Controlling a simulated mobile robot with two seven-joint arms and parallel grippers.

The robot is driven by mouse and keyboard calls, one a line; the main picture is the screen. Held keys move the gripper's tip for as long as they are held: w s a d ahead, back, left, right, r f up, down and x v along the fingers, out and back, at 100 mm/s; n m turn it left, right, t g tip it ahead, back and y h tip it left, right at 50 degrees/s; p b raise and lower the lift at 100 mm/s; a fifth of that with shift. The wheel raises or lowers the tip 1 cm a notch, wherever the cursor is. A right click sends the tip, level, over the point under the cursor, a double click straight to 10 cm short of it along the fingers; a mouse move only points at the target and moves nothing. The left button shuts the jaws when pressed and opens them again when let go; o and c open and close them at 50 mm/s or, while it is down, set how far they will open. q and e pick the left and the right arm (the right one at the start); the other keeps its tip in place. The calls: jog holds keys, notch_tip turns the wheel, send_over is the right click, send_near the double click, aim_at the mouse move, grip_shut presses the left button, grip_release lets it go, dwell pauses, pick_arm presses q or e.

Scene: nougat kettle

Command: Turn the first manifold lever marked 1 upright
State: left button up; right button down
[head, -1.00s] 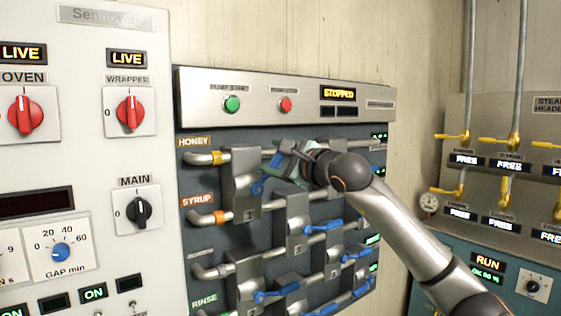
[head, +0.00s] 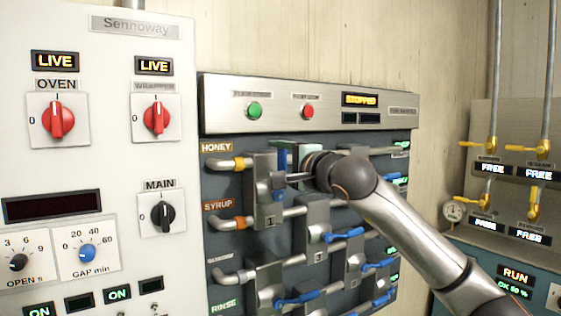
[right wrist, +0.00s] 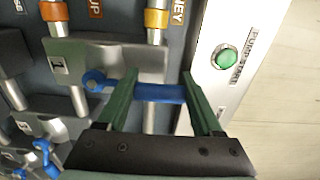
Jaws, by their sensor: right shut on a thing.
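The first lever (right wrist: 162,93) is blue and sits on the grey valve block (head: 265,204) marked 1, in the honey row. The wrist view shows the lever running from its round hub (right wrist: 95,80) toward the panel's top edge with the green button, so it looks about upright. My right gripper (head: 286,166), with green fingers, is shut on the lever; the fingers also show in the wrist view (right wrist: 164,88). My left gripper is out of view.
Other blue levers (head: 345,235) stick out rightward on lower blocks, close below my right arm. A green button (head: 255,110) and a red button (head: 307,111) sit above. A switch panel (head: 100,190) stands left; yellow-handled valves (head: 540,148) are at right.

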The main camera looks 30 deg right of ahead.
jog(key=shift+a, duration=0.1)
dwell(0.3)
jog(key=shift+c, duration=0.2)
grip_release()
jog(key=shift+s, duration=0.15)
jog(key=shift+s+b, duration=0.3)
jog(key=s+d+b, duration=0.1)
jog(key=s+b, duration=0.2)
jog(key=s, duration=0.8)
jog(key=shift+s+b, duration=0.3)
jog(key=shift+b, duration=0.05)
